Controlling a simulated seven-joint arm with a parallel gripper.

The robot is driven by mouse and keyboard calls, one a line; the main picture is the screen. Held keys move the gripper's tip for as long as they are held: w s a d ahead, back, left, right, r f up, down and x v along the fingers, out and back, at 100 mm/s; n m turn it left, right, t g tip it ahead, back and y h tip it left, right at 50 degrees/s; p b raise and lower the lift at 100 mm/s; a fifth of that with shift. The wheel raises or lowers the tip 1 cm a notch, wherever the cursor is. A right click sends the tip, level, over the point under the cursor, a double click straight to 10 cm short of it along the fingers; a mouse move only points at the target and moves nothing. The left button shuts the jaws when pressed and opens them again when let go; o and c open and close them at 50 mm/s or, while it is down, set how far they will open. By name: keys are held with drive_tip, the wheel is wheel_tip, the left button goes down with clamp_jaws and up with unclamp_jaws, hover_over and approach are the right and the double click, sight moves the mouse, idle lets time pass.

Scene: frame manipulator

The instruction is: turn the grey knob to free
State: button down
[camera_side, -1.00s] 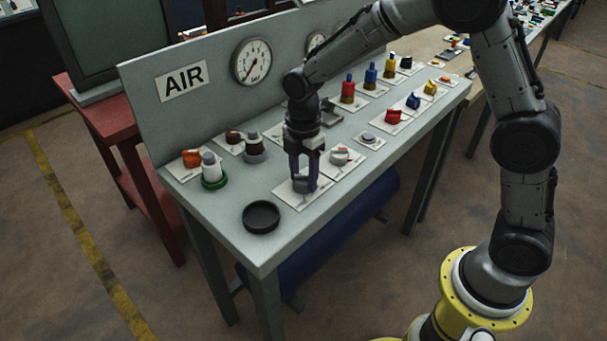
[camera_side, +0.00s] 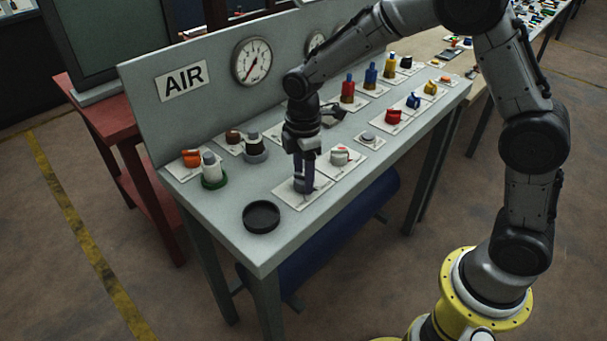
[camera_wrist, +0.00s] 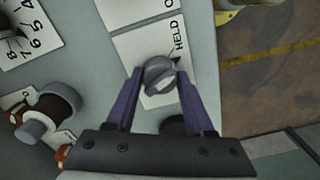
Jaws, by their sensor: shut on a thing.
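The grey knob (camera_wrist: 158,77) sits on a white plate (camera_wrist: 130,50) lettered HELD, in the wrist view. A dark mark on the plate lies between the knob and that word; no other word on this plate can be read. My gripper (camera_wrist: 161,76) has its purple fingers on both sides of the knob, shut on it. In the side view my gripper (camera_side: 303,188) points straight down at the plate (camera_side: 290,194) near the bench's front, and its fingers hide most of the knob.
A black dish (camera_side: 261,217) stands left of the plate. A grey knob with a red mark (camera_side: 340,155) sits close on the right, with a round button (camera_side: 368,137) beyond it.

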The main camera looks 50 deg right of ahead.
drive_tip(key=m, duration=1.3)
drive_tip(key=shift+r, duration=0.1)
drive_tip(key=shift+m, duration=0.4)
drive_tip(key=shift+c, duration=1.4)
unclamp_jaws()
wheel_tip(320, 180, up, 14)
